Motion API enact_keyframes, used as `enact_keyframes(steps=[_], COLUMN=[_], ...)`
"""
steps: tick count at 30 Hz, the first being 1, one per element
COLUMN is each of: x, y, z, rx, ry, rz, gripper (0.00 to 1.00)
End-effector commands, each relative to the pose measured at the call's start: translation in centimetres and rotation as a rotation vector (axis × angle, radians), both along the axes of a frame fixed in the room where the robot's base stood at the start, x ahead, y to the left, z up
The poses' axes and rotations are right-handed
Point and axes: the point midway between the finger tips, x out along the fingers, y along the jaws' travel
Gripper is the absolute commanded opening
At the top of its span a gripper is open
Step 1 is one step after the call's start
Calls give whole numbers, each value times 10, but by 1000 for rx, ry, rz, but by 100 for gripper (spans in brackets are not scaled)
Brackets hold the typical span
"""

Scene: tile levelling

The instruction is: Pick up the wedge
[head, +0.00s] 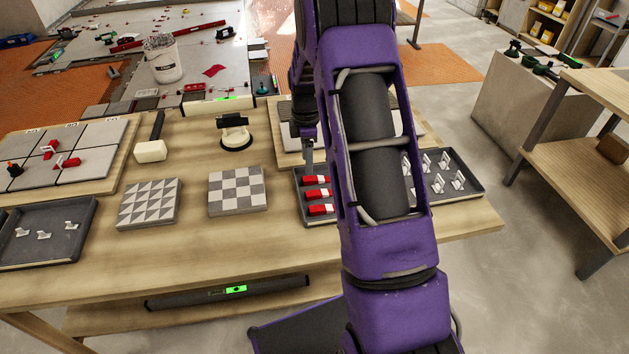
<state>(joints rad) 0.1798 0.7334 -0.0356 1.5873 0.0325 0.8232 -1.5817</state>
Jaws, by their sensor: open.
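Several wedges show: three red ones with pale ends lie in a row in a dark tray (304,222), the far wedge (316,180), the middle wedge (318,194) and the near wedge (321,209). My gripper (308,160) points down just above the back edge of that tray, close to the far wedge. It is open and holds nothing that I can see. My purple arm crosses in front and hides part of the tray and perhaps part of the gripper. I cannot tell whether the fingers touch anything.
Right of my arm, a dark tray (476,190) holds several white clips. A left tray (60,250) holds more clips. Two patterned tiles (149,203) (238,190), a mallet (150,150) and a suction cup (236,140) stand on the wooden table (200,255). The table's front strip is clear.

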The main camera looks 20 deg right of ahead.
Motion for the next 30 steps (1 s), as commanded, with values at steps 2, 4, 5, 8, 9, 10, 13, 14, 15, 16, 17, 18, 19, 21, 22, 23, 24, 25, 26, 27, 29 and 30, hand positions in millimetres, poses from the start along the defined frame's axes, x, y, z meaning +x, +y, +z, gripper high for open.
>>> enact_keyframes(steps=[2,4,5,8,9,10,13,14,15,16,17,18,19,21,22,23,24,25,26,27,29,30], x=[0,0,0,0,0,1,1,1,1,2,2,2,2,2,2,2,2,2,2,2,2,2], y=[0,0,0,-1,-1,-1,-2,-2,-2,-2,-3,-3,-3,-3,-3,-3,-3,-3,-3,-3,-3,-3], z=[-8,-11,-12,-17,-21,-25,-40,-45,-51,-55,-58,-62,-63,-63,-63,-63,-63,-63,-63,-63,-63,-63], rx=[0,0,0,0,0,-1,-1,-1,0,0,-1,-1,-1,-2,-1,-1,-1,0,0,0,0,0], ry=[-1,-1,0,0,0,0,2,1,1,1,0,-1,-2,-3,-3,-3,-3,-2,-2,-2,-2,-2], rz=[0,-1,-1,-2,-3,-3,-1,-2,-2,-2,-2,-2,-2,-2,-2,-2,-2,-2,-2,-2,-2,-2], gripper=[62,62,62,62,62,62,62,62,62,62,62,62,62,62,62,62,62,61,55,48,37,30])
